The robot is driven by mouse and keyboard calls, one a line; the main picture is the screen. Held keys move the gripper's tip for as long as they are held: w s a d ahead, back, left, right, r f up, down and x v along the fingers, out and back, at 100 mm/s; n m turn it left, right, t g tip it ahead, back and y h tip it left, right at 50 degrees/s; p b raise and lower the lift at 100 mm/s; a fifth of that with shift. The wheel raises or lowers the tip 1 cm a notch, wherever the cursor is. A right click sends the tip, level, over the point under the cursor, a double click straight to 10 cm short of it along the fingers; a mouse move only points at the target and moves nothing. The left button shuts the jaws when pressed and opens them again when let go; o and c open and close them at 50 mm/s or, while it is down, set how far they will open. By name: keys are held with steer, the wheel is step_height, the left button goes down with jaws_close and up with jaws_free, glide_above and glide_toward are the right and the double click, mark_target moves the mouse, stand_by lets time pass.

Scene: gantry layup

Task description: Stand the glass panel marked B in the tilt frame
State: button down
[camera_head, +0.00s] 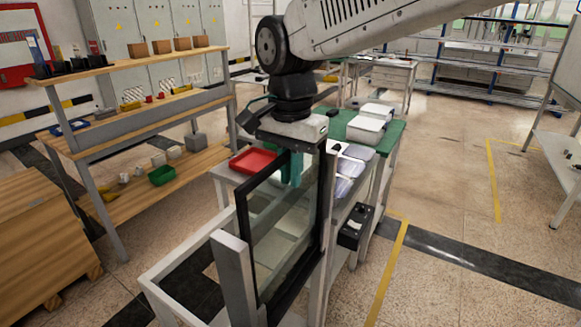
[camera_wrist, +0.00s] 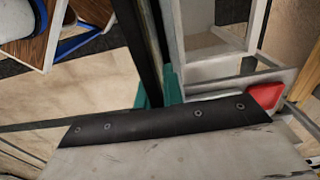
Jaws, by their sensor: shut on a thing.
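A glass panel with a black border (camera_head: 312,225) stands upright in the middle of the camera_head view. I cannot see a letter B on it. My gripper (camera_head: 291,168), with teal fingers, is above and is shut on its top edge. In the wrist view the teal fingers (camera_wrist: 156,92) sit on either side of the dark panel edge (camera_wrist: 144,45). The tilt frame seems to be the light grey frame (camera_head: 233,265) around the panel's lower part. The panel's bottom edge is partly hidden, so I cannot tell whether it rests in the frame.
A black control box (camera_head: 355,228) is at the right. A wooden shelf bench (camera_head: 140,100) is on the left.

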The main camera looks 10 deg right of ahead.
steer(key=c, duration=1.5)
jaws_free()
steer(key=shift+f, duration=0.1)
steer(key=shift+o, duration=0.2)
step_height(320, 180, up, 7)
steer(key=shift+f, duration=0.15)
steer(key=shift+r, duration=0.35)
steer(key=s+d+f+n, duration=0.25)
steer(key=s+d, duration=0.55)
steer(key=d, duration=0.5)
steer(key=s+d+f+n, duration=0.2)
steer(key=s+d+f, duration=0.2)
steer(key=s, duration=0.1)
steer(key=s+d+f+n+t, duration=0.1)
steer(key=s+d+f+n, duration=0.2)
steer(key=s, duration=0.3)
steer(key=shift+s+d+f, duration=0.25)
steer(key=shift+d+f, duration=0.15)
steer(key=shift+f, duration=0.05)
